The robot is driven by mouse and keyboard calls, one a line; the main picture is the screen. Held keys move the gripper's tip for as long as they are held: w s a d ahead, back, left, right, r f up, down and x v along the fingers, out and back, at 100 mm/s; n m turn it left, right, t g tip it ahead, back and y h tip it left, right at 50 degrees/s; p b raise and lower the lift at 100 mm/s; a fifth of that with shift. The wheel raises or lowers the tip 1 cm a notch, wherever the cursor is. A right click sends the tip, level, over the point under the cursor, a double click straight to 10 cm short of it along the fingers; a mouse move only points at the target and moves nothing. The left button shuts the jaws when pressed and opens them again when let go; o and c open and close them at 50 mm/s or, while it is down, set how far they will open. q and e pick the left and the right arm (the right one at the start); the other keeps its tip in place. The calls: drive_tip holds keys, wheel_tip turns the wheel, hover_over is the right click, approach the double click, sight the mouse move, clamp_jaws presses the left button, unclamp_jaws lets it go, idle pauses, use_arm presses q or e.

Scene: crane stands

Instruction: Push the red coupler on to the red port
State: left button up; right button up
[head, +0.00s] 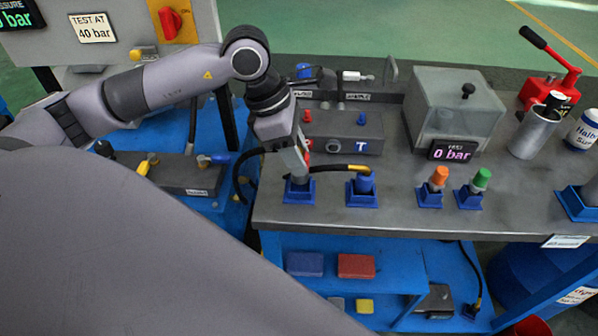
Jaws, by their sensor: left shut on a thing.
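My left gripper (298,160) reaches down over the left blue holder (299,194) at the front edge of the bench. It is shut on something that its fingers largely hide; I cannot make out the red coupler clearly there. Behind it stands a grey block (340,130). A small red fitting (307,116), which looks like the red port, is on the block's top left. A red patch also shows on the block's front, partly behind the gripper. My right gripper is not in view.
Orange (438,178) and green (481,180) caps stand farther right. A clear-sided test box (455,105) stands behind them.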

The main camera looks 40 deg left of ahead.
use_arm(q)
drive_tip(key=shift+r+p, duration=0.35)
drive_tip(key=shift+r, duration=0.35)
drive_tip(key=w+a+r+p, duration=0.4)
drive_tip(key=w+r, duration=0.1)
drive_tip(key=w, duration=0.2)
drive_tip(key=w+a+r+p, duration=0.4)
drive_tip(key=w+r, duration=0.1)
drive_tip(key=w, duration=0.2)
drive_tip(key=f+b, duration=0.2)
drive_tip(key=f, duration=0.1)
drive_tip(key=f+b, duration=0.1)
drive_tip(key=f, duration=0.2)
drive_tip(key=shift+w+a+f+b, duration=0.1)
drive_tip(key=shift+w+f+b, duration=0.15)
drive_tip(key=shift+b, duration=0.15)
drive_tip(key=shift+s, duration=0.1)
drive_tip(key=shift+f+b, duration=0.85)
drive_tip(key=shift+f, duration=0.6)
